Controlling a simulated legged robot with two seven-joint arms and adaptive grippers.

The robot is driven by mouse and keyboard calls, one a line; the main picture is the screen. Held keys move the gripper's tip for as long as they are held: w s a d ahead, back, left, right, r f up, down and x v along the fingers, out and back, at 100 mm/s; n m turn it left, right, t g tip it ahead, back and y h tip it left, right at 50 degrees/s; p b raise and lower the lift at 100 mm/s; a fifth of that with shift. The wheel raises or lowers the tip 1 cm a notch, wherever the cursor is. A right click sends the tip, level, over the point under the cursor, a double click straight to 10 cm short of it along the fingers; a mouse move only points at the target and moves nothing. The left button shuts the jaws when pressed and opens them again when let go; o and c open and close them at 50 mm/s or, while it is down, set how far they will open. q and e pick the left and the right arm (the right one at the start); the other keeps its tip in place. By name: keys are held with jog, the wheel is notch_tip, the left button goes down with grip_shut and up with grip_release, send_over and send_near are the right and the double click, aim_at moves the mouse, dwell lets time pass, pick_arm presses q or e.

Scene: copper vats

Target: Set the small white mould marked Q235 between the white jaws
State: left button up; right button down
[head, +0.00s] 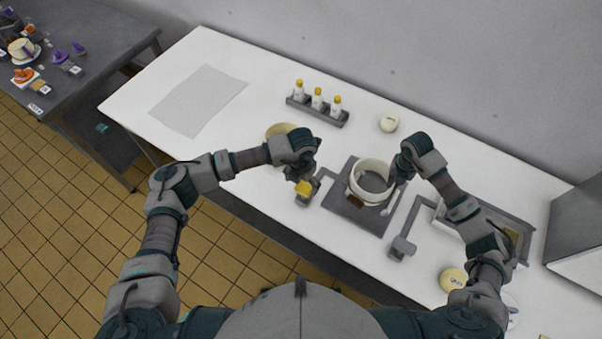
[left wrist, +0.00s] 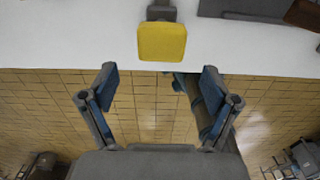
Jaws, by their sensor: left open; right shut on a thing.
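A white round open-topped mould (head: 366,169) is over a dark plate (head: 344,204) at mid-table; I read no mark on it. My right gripper (head: 398,178) is shut at its right rim, apparently on its wall; the fingertips are partly hidden. A slim white piece (head: 389,207) shows by the mould's lower right side, possibly one of the white jaws; the other is not clear. My left gripper (head: 304,177) is open and empty, just above a yellow pad (head: 303,188) on a grey arm left of the plate. In the left wrist view, the yellow pad (left wrist: 162,42) is ahead of the open fingers (left wrist: 158,88).
A rack of yellow-capped bottles (head: 317,108) and a small marked white round (head: 389,121) stand behind. A grey lever (head: 402,248) lies right of the plate, with a tray (head: 520,238) and marked cream round (head: 453,279) further right. The left table part is clear around a grey sheet (head: 200,100).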

aim_at(302, 189)
pick_arm(q)
jog(key=f, duration=0.4)
jog(key=shift+d, duration=0.2)
pick_arm(e)
jog(key=shift+d, duration=0.2)
pick_arm(q)
jog(key=shift+a+f, duration=0.15)
jog(key=shift+f, duration=0.25)
pick_arm(e)
jog(key=shift+a, duration=0.15)
jog(key=shift+a+r, duration=0.1)
pick_arm(q)
jog(key=shift+a, duration=0.1)
jog(key=c, duration=1.2)
jog(key=shift+c, duration=0.2)
